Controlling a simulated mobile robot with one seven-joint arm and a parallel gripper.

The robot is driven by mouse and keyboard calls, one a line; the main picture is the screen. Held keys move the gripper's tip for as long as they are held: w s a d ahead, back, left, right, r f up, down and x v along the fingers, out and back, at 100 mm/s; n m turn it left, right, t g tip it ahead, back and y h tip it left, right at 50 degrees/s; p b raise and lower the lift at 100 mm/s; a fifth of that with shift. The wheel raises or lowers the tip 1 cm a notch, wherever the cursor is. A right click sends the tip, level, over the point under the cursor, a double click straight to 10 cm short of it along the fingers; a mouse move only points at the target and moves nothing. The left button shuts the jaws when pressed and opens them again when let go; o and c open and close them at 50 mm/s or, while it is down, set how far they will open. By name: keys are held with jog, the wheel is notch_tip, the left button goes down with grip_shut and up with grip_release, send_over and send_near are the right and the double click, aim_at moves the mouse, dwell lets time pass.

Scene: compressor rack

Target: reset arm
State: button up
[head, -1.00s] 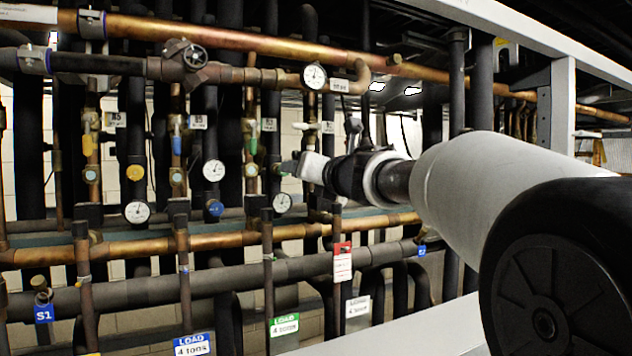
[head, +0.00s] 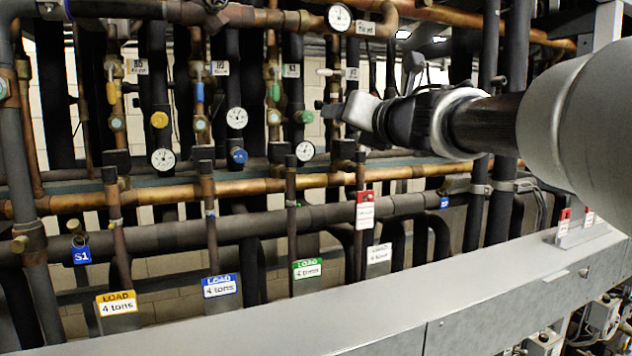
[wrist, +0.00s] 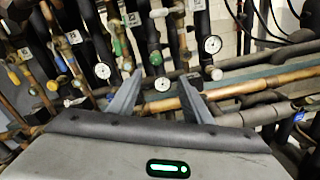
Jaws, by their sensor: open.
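My gripper (head: 338,110) is at the end of my arm, which reaches in from the right in the head view. In the wrist view my gripper (wrist: 160,88) shows two grey fingers spread apart with nothing between them. Beyond the fingers is the rack's piping, with a round gauge (wrist: 163,84) seen in the gap. In the head view the fingertips are near a white-handled valve (head: 328,72) and the pipes behind; I cannot tell the exact distance to them.
Copper pipe (head: 250,187) and dark insulated pipes (head: 170,235) fill the rack. Gauges such as this one (head: 237,118) stick out, and several load tags (head: 307,268) hang low. A grey metal beam (head: 370,305) runs along the front. A red-and-white tag (head: 365,210) hangs below my gripper.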

jog(key=s+d+r+m+t+h+p, duration=0.1)
jog(key=s+d+r+m+h+p, duration=0.25)
jog(key=d+m, duration=0.5)
jog(key=s+d+f+m+g+h+p, duration=0.35)
jog(key=s+d+f+m+h, duration=0.2)
jog(key=s+f+m, duration=0.6)
jog(key=s+a+f+m+g+y+p, duration=0.1)
jog(key=s+a+f+m+g, duration=0.2)
jog(key=s+f+m, duration=0.4)
jog(key=s+a+f+m+g+y+p, duration=0.1)
jog(key=s+a+f+m+g+p, duration=0.1)
jog(key=s+f+m+g, duration=0.3)
jog(key=s+a+f+m, duration=0.1)
jog(key=s+f+m, duration=0.2)
jog(key=s, duration=0.3)
jog(key=shift+s+a+f+m+g+y, duration=0.2)
jog(key=shift+f+m+g+y, duration=0.15)
jog(key=shift+m, duration=0.15)
jog(key=shift+r, duration=0.1)
